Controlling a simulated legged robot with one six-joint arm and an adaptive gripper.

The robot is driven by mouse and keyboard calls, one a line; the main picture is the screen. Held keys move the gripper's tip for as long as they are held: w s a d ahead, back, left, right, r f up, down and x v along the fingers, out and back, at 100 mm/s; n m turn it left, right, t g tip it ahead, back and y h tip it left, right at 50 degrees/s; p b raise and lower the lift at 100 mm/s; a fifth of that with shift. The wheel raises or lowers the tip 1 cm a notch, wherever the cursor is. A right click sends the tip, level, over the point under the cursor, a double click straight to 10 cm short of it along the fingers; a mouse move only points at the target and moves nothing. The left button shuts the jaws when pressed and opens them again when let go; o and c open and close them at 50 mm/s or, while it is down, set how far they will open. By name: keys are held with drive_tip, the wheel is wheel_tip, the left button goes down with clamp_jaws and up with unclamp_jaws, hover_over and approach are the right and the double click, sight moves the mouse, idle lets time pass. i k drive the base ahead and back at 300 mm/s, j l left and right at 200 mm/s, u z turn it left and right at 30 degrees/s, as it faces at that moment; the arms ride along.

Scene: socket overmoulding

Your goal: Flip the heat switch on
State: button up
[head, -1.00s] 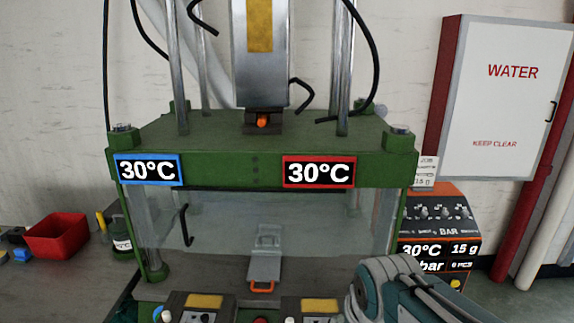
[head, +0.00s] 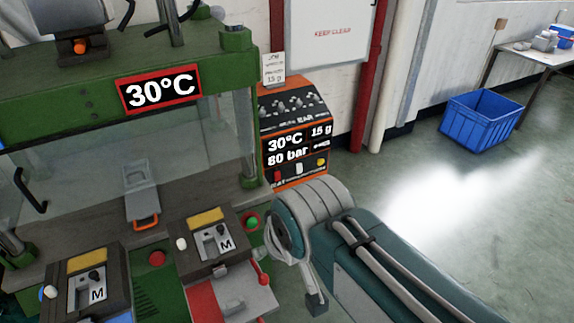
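An orange and black control box (head: 297,128) stands right of the green press. Its display reads 30°C, 15 g and 80 bar. Along its lower edge sit a red control (head: 277,177), a white control (head: 299,169) and a yellow control (head: 321,162). Lettering under them seems to end in "EAT" at the left, but is too small to read surely. I cannot tell which control is the heat switch or its position. My arm (head: 390,265) reaches in from the lower right, in front of and below the box.
The green press (head: 60,110) shows 30°C on a red-framed display (head: 160,89). Control panels with levers (head: 218,242), a red button (head: 157,258) and a green button (head: 252,222) sit in front. A blue crate (head: 482,120) stands on open floor at right.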

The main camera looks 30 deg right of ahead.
sight(276, 174)
drive_tip(key=l, duration=0.35)
drive_tip(key=i+l, duration=0.2)
drive_tip(key=l, duration=0.15)
drive_tip(key=i+l, duration=0.2)
drive_tip(key=l, duration=0.15)
drive_tip(key=i+l, duration=0.2)
drive_tip(key=l+z, duration=0.05)
drive_tip(key=l, duration=0.1)
